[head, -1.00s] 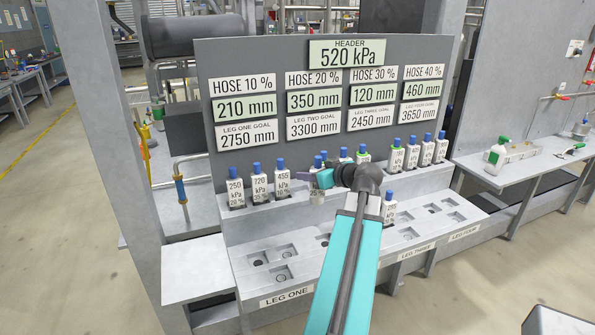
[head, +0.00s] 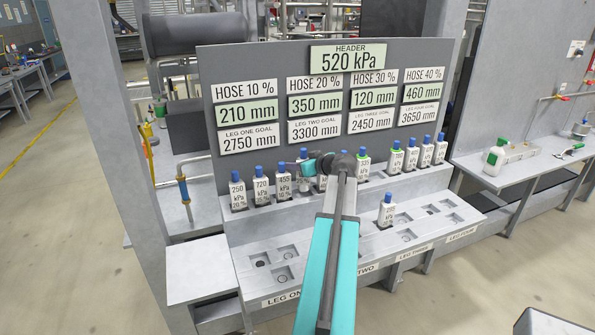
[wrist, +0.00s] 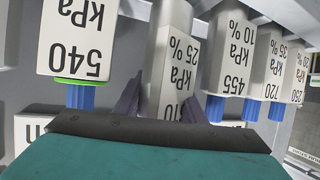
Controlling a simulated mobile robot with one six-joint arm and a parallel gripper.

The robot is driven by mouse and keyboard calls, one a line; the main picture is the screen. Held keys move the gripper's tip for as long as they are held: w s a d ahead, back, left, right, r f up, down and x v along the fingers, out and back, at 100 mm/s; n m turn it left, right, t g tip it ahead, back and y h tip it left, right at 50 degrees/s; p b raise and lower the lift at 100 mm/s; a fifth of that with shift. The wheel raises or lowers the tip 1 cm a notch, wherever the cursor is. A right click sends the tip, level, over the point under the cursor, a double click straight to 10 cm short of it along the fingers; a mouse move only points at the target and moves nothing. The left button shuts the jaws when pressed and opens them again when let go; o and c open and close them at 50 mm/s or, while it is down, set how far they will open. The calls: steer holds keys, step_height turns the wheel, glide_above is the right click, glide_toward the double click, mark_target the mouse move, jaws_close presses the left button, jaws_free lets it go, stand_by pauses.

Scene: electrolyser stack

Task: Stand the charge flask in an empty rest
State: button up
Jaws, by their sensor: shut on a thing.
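My gripper (wrist: 163,100) is shut on a white flask (wrist: 172,75) whose partly hidden label ends in "10 kPa 25 %". Its two purple fingers lie on either side of the body. I cannot tell whether the flask's base is clear of the shelf. In the head view my gripper (head: 310,168) is at the back shelf, right of the 455 kPa flask (head: 284,185). Empty square rests show on the front deck, such as one at leg one (head: 288,252) and one toward leg four (head: 448,203).
The 540 kPa flask (wrist: 75,45) with a green collar stands close on one side of the held flask; the 455 kPa flask (wrist: 228,60) is close on the other. One flask (head: 386,210) stands on the front deck. The grey display panel (head: 235,170) rises behind.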

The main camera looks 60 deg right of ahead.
stand_by(0.4)
steer(key=shift+f+p, duration=0.95)
steer(key=shift+f, duration=0.75)
steer(key=shift+f, duration=0.15)
steer(key=o, duration=1.1)
steer(key=shift+r, duration=0.2)
